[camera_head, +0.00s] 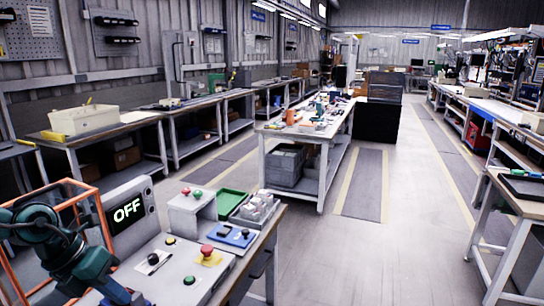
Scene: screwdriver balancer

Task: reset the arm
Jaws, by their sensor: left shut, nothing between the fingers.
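My left arm comes in at the lower left, dark with teal joints. Its gripper (136,299) is at the bottom edge, low over the front of a grey workbench panel, and is partly cut off by the frame. It is shut and holds nothing. My right gripper is not in view.
To the right are a red mushroom button (207,250), a blue plate (232,236), a green tray (231,203) and a grey bin (256,210). Open floor lies right.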

